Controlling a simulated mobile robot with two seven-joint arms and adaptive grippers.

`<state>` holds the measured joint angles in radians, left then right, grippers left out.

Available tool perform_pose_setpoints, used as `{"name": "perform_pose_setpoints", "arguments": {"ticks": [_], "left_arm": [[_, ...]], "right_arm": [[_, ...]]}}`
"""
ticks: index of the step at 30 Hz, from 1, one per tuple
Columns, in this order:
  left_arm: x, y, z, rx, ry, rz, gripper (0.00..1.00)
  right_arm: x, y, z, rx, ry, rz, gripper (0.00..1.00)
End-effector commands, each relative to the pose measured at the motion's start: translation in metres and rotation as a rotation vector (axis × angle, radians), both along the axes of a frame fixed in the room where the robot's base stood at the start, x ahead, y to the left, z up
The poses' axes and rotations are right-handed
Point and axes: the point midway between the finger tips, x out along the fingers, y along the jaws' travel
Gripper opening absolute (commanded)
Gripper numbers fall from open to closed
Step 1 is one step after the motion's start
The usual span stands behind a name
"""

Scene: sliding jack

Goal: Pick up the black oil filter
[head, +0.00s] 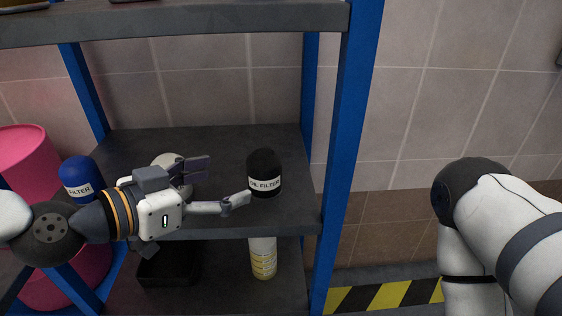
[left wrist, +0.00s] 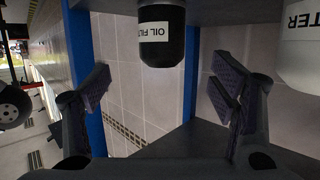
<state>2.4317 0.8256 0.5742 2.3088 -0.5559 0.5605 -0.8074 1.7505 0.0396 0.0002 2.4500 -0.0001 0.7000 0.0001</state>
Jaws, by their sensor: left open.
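The black oil filter (head: 264,168) stands upright on the middle shelf, near its right side, with its white label facing me. My left gripper (head: 219,182) is open and empty just left of the filter, its fingers pointing toward it. In the left wrist view, which is turned over, the filter (left wrist: 162,42) hangs from the top between the spread fingers of the left gripper (left wrist: 165,88), apart from both. My right arm shows at the right of the head view, but its gripper is out of frame.
A whitish round object (head: 168,160) stands behind my left gripper, partly hidden. A blue filter (head: 80,175) stands to the left. A blue shelf post (head: 352,150) rises right of the black filter. A white bottle (head: 263,257) and a black bin (head: 168,268) are below.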

Motion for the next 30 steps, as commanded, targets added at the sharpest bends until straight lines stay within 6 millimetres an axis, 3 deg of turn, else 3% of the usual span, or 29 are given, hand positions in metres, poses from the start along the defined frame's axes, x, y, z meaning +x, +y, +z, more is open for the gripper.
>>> {"name": "perform_pose_setpoints", "arguments": {"ticks": [4, 18, 26, 30], "left_arm": [[0.022, -0.023, -0.018, 0.003, 0.011, -0.002, 0.78], [0.077, -0.073, -0.036, 0.001, 0.009, -0.001, 0.78], [0.081, -0.076, -0.034, -0.001, 0.006, 0.001, 0.78], [0.081, -0.076, -0.035, 0.0, 0.007, 0.001, 0.49]], "right_arm": [[-0.01, 0.0, -0.01, 0.001, 0.036, 0.001, 0.4], [-0.02, 0.0, -0.02, -0.001, 0.068, 0.002, 0.4], [-0.02, 0.0, -0.02, -0.001, 0.067, 0.002, 0.4], [-0.02, 0.0, -0.02, -0.001, 0.067, 0.002, 0.4]]}}
